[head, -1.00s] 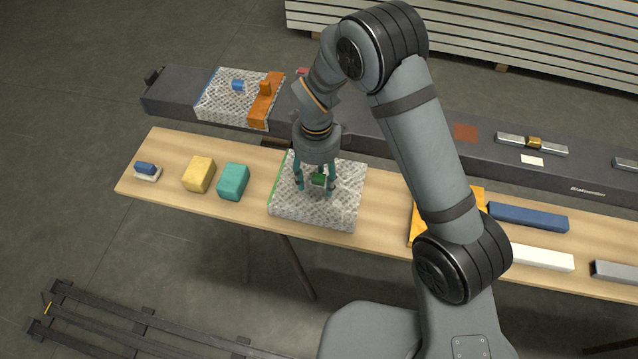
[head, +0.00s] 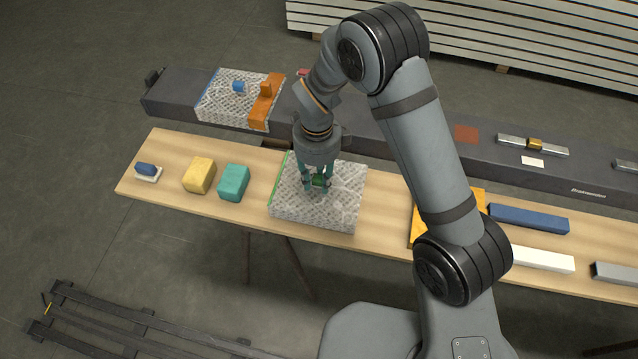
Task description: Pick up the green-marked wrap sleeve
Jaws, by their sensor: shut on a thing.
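The green-marked wrap sleeve (head: 335,211) is a flat, grey-white mottled piece on the wooden table, with a green stripe along its left edge. A small green block (head: 319,181) sits on its top near the middle. My gripper (head: 318,184) points down over the sleeve, and its teal fingers are closed on the green block. The fingers partly hide the block. The sleeve appears to rest on the table; I cannot tell any gap under it.
On the wooden table (head: 388,241), a teal block (head: 233,182), a yellow block (head: 199,175) and a small blue-topped piece (head: 147,169) lie left of the sleeve. Behind runs a dark beam (head: 180,100) carrying a blue-edged sleeve (head: 222,107) with an orange bracket (head: 264,104). Bars lie at right.

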